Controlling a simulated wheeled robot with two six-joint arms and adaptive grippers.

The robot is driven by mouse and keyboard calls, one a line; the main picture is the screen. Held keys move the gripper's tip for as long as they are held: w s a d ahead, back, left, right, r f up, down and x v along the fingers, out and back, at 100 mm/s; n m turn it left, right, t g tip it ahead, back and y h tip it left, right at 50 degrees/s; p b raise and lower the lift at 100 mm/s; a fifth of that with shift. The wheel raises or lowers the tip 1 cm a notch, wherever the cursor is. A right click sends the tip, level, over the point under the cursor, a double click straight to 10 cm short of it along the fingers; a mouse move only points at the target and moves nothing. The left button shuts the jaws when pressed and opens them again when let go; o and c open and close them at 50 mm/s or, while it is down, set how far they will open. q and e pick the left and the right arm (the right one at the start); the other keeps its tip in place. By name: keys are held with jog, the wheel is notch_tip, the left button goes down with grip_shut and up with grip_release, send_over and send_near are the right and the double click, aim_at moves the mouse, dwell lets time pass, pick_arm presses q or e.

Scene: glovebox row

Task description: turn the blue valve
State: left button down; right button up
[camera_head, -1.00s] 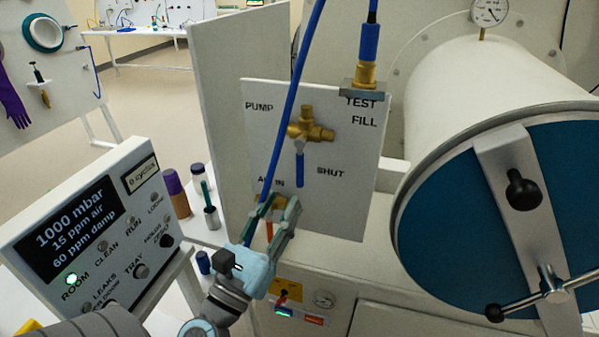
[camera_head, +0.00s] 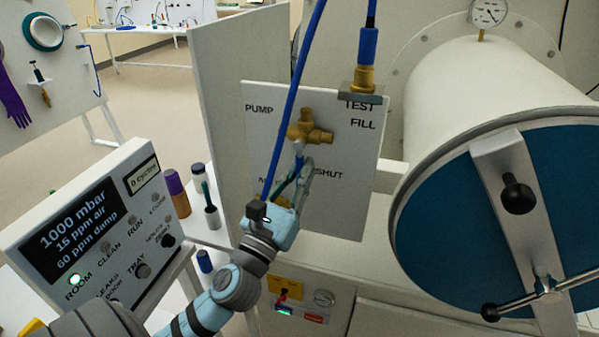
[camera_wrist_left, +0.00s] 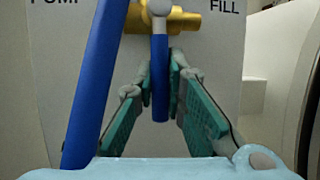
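The blue valve has a brass body (camera_head: 308,130) on the white panel and a blue lever that hangs straight down. In the left wrist view its lever (camera_wrist_left: 159,85) shows between the two green-padded fingers. My left gripper (camera_head: 302,170) is at the lever from below, its fingers open on either side of it. Small gaps seem to show between the pads and the lever. In the head view the fingers hide most of the lever. My right gripper is in neither view now.
A blue hose (camera_head: 292,100) runs down the panel (camera_head: 345,205) just left of the valve. A brass fitting (camera_head: 364,78) with a blue hose is above right. A large white chamber with a blue door (camera_head: 455,220) stands right. A display box (camera_head: 75,235) is at left.

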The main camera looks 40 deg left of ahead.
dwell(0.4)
pick_arm(q)
jog(key=a+m+h+p, duration=0.1)
jog(key=m+p, duration=0.1)
jog(key=m, duration=0.1)
jog(key=a+m+g+h+p, duration=0.1)
jog(key=m+p, duration=0.2)
jog(key=s+a+r+m+h+p, duration=0.1)
jog(key=m+h+p, duration=0.1)
jog(key=m+p, duration=0.1)
jog(key=shift+a+r+g, duration=0.1)
jog(key=shift+a+g, duration=0.05)
jog(key=shift+g, duration=0.25)
jog(key=c, duration=1.6)
grip_release()
jog(key=shift+c, duration=0.2)
jog(key=shift+s, duration=0.1)
jog(key=v, duration=1.2)
